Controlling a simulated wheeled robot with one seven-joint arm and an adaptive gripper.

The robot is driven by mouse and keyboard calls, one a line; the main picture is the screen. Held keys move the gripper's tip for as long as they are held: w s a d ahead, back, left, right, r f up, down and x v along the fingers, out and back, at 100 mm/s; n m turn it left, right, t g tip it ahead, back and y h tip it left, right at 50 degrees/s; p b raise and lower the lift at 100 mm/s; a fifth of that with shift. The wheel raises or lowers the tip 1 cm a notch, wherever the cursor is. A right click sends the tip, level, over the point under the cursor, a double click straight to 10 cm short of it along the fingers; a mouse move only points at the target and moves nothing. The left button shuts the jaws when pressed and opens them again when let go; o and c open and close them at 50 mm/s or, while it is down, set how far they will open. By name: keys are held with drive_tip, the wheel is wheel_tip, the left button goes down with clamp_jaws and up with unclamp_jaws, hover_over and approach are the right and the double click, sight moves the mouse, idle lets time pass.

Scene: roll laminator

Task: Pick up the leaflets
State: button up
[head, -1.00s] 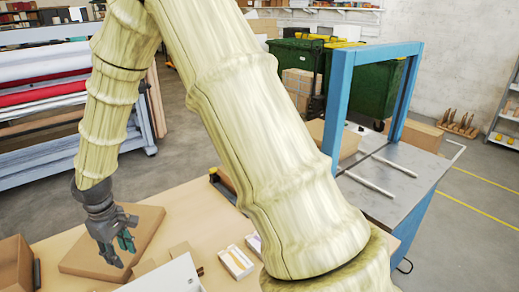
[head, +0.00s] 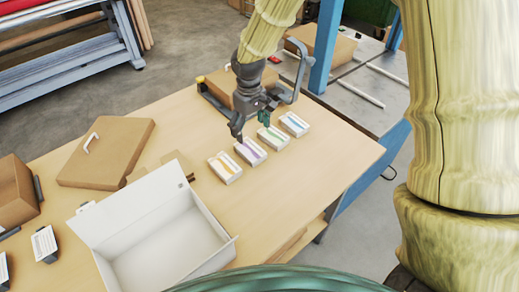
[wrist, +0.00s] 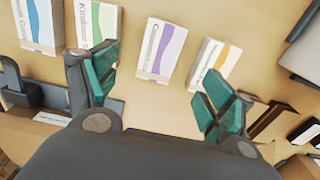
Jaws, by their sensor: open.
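Several white leaflet stacks lie in a slanted row on the table. The yellow-striped stack (head: 225,167) is nearest, then the purple-striped stack (head: 250,151), the green-striped stack (head: 273,138) and the blue-striped stack (head: 294,124). My gripper (head: 252,126) is open and empty, just behind the row near the purple and green stacks. In the wrist view, the purple stack (wrist: 161,50) lies ahead of the gap between my green-padded fingers (wrist: 162,82). The yellow stack (wrist: 213,63) is right of it; the green stack (wrist: 100,22) is partly hidden by the left finger.
An open white box (head: 165,245) stands at the table's front. A flat cardboard box (head: 108,152) with a white handle lies at left, and a brown carton (head: 15,192) at the edge. A blue-framed metal bench (head: 355,95) adjoins the back right. Bare table lies right of the stacks.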

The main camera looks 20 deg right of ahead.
drive_tip(key=p, duration=0.1)
hover_over(250, 149)
drive_tip(key=shift+s+d+f, duration=0.1)
drive_tip(key=shift+f, duration=1)
drive_tip(key=shift+s+d+f, duration=0.1)
drive_tip(key=shift+f, duration=0.95)
drive_tip(key=shift+w+a+f+p, duration=0.1)
drive_tip(key=shift+w+f+p, duration=0.05)
drive_tip(key=shift+f+p, duration=0.45)
drive_tip(key=shift+w+a+f+p, duration=0.1)
drive_tip(key=shift+f+p, duration=0.25)
drive_tip(key=shift+f, duration=0.4)
drive_tip(key=shift+f+p, duration=0.35)
drive_tip(key=shift+f, duration=0.95)
drive_tip(key=c, duration=1.2)
